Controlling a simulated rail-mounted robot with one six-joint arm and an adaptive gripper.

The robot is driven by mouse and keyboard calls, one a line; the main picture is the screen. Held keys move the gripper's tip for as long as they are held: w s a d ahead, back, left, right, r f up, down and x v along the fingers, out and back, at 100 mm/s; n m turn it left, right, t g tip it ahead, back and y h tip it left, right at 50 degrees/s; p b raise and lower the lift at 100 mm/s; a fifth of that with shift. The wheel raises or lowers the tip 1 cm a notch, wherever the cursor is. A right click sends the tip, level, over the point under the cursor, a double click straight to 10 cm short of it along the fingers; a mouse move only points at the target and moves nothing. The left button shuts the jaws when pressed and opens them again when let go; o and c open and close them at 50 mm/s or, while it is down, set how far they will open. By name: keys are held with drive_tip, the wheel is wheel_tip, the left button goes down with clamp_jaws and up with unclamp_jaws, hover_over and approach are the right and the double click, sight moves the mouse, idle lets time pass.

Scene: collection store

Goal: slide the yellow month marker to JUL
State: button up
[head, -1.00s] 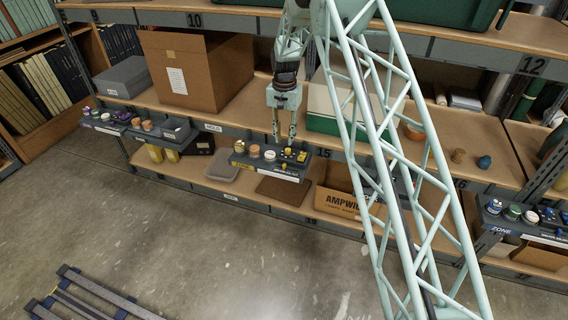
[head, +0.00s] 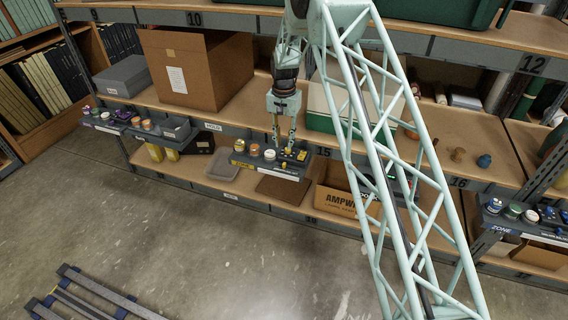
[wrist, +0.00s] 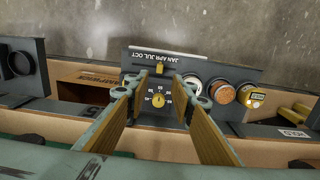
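A dark control panel (wrist: 222,73) carries a slider strip printed JAN APR JUL OCT. A yellow dial (wrist: 158,101) is just below the marker in the wrist view. My gripper (wrist: 157,90) is open, with its two fingers spread on either side of the dial. Nothing is between the fingertips, and the marker lies a little beyond them. In the head view my gripper (head: 284,142) hangs over the panel's right part.
Round knobs, one white (wrist: 192,85), one orange (wrist: 221,92) and one amber (wrist: 251,96), sit on the panel right of the fingers. The panel is on a shelf front; a cardboard box (head: 337,200) stands on the lower shelf.

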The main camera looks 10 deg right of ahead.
sight(284, 164)
wheel_tip(284, 164, down, 12)
drive_tip(key=shift+f+b, duration=0.1)
drive_tip(key=shift+b, duration=0.95)
drive_tip(key=shift+c, duration=0.7)
clamp_jaws()
